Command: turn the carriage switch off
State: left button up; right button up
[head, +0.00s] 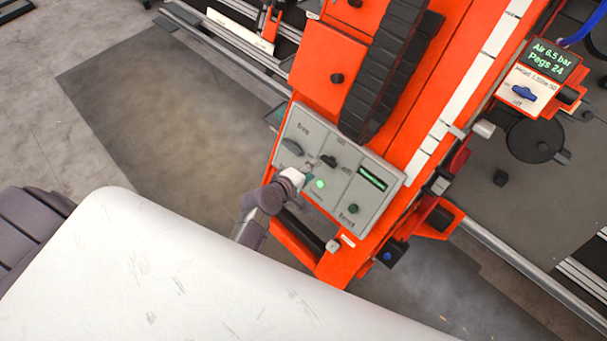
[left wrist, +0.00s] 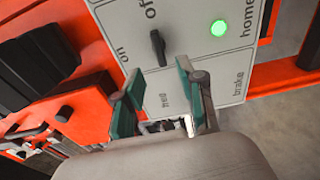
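The grey control panel (head: 300,125) is fixed on the orange carriage (head: 330,60). Its black switch (head: 327,160) has "on" and "off" labels beside it; it also shows in the left wrist view (left wrist: 158,47). I cannot tell for sure which label it points to. My left gripper (head: 303,176) is at the panel's lower left side. In the left wrist view, its teal fingers (left wrist: 158,88) are spread apart with nothing held between them, and the black switch lies just beyond the tips. My right gripper is not in view.
A second grey knob (head: 293,147) sits left of the switch, by "free". A green light (head: 319,183), a small display (head: 373,178) and a green button (head: 352,208) share the panel. A separate box with a blue knob (head: 524,93) is at the upper right.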

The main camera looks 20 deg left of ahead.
pick_arm(q)
jog(key=v, duration=0.4)
dwell(0.4)
jog(key=s+d+f+m+g+y, duration=0.1)
jog(key=s+f+m+g, duration=0.25)
jog(key=s+f, duration=0.7)
jog(key=s+d+f+m+g, duration=0.1)
jog(key=s+f+m+g, duration=0.35)
jog(key=f, duration=0.95)
jog(key=s+a+f+m+g, duration=0.1)
jog(key=s+f+m, duration=0.2)
jog(key=s, duration=0.5)
jog(key=s+a+f+m+g+y, duration=0.1)
jog(key=s+a+f+m, duration=0.1)
jog(key=s, duration=0.7)
jog(key=s+a+f+m+g+y, duration=0.1)
jog(key=s+f+m, duration=0.3)
jog(key=s, duration=0.4)
jog(key=shift+s+a+f, duration=0.25)
jog(key=shift+a+f, duration=0.45)
jog(key=shift+f, duration=0.05)
